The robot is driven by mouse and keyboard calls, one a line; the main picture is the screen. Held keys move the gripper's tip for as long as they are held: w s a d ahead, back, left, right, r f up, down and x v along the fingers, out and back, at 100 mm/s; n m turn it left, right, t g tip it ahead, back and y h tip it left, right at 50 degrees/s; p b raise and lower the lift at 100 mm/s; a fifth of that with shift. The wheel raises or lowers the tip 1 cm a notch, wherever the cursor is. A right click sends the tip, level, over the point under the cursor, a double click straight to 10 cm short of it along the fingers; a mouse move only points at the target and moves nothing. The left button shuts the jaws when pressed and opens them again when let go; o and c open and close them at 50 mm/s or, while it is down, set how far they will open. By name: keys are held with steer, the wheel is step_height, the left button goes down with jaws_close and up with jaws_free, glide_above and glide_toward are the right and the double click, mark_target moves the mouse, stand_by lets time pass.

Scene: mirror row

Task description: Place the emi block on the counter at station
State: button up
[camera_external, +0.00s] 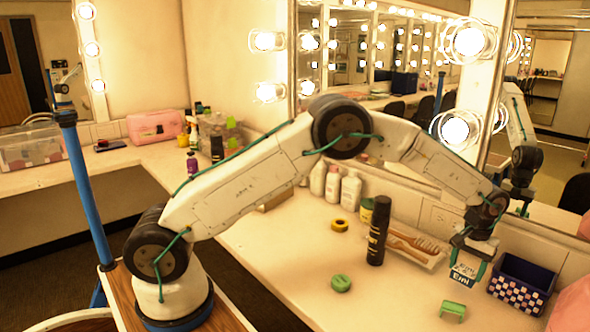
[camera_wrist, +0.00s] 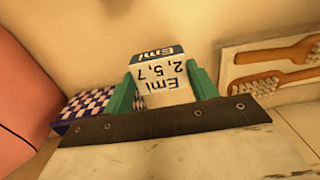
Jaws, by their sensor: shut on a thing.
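The emi block (camera_external: 463,272) is white with a dark blue band and the lettering "Emi". It also shows in the wrist view (camera_wrist: 158,76), where "2, 5, 7" can be read on it. My gripper (camera_external: 473,268) is shut on the block, with a green finger on either side; the fingers also show in the wrist view (camera_wrist: 162,92). The block is at the right part of the counter (camera_external: 290,250), left of the checkered basket. I cannot tell whether its underside touches the counter.
A navy checkered basket (camera_external: 521,284) stands just right of the block. A tray with wooden brushes (camera_external: 415,242) lies to its left, beside a black spray can (camera_external: 378,230). A small green stool-shaped piece (camera_external: 453,309) and a green round piece (camera_external: 340,283) lie nearer the front. The mirror wall bounds the back.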

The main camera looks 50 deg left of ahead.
mark_target(467, 269)
steer(key=shift+w+d, duration=0.1)
steer(key=shift+w, duration=0.15)
steer(key=shift+f, duration=1.75)
steer(key=shift+f, duration=0.1)
steer(key=o, duration=1)
steer(key=shift+f, duration=0.1)
